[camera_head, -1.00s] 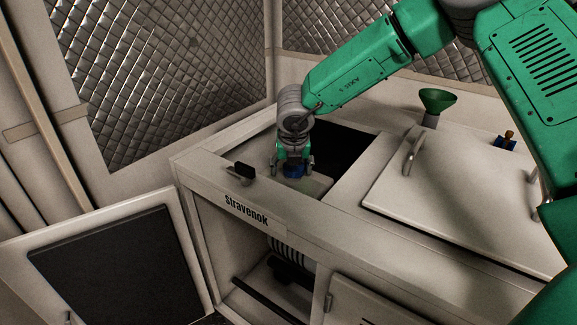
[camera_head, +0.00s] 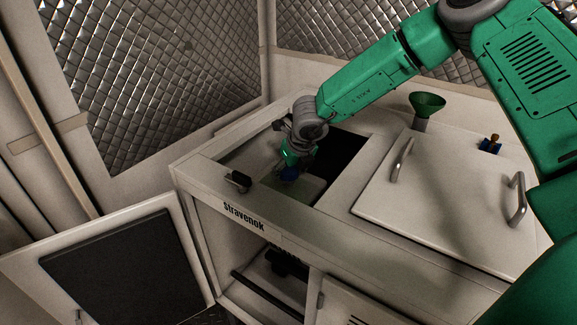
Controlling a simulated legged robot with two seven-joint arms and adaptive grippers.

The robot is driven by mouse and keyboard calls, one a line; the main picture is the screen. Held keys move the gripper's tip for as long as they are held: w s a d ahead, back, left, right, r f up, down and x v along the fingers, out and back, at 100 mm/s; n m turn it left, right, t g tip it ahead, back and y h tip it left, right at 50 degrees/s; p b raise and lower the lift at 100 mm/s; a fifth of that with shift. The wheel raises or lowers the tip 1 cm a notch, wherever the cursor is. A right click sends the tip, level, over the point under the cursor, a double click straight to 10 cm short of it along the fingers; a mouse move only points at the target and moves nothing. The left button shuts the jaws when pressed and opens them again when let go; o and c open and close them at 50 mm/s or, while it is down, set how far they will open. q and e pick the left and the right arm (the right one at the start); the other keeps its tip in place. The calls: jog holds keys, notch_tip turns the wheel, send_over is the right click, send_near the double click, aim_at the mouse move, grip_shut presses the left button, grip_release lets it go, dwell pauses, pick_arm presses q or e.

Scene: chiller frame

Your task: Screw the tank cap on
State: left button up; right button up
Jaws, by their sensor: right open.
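The blue tank cap (camera_head: 289,174) shows small and dark in the open bay of the chiller frame, at the gripper's lower end. The pale tank top (camera_head: 258,154) lies around it inside the bay. My right gripper (camera_head: 291,165) reaches down into the bay, tilted, and is open at the cap. Its fingers are small and partly hidden by the wrist, so I cannot tell whether they touch the cap. The cap's threads and the tank neck are hidden. My left gripper is not in view.
The bay's rim has a black latch (camera_head: 238,181) at the front. A closed lid (camera_head: 440,190) with metal handles lies to the right. A cabinet door (camera_head: 115,265) hangs open at lower left.

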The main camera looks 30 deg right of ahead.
jog(key=shift+d+n+p, duration=0.25)
jog(key=shift+n+p, duration=0.25)
jog(key=shift+p, duration=0.25)
jog(key=shift+a+r+n+y+p, duration=0.15)
jog(key=shift+n+y+p, duration=0.3)
jog(key=shift+p, duration=0.55)
jog(key=shift+s+n+p, duration=0.1)
jog(key=shift+n+p, duration=0.25)
jog(key=n+y, duration=0.1)
jog(key=d+n, duration=0.1)
jog(key=n, duration=0.1)
jog(key=shift+s+f+n+y, duration=0.15)
jog(key=shift+f+n+y, duration=0.05)
jog(key=shift+n+y, duration=0.15)
jog(key=shift+d+n+g+y, duration=0.1)
jog(key=shift+n+g+y, duration=0.35)
jog(key=shift+n, duration=0.9)
jog(key=shift+c, duration=0.4)
jog(key=c, duration=0.7)
jog(key=shift+s, duration=0.1)
jog(key=c, duration=0.5)
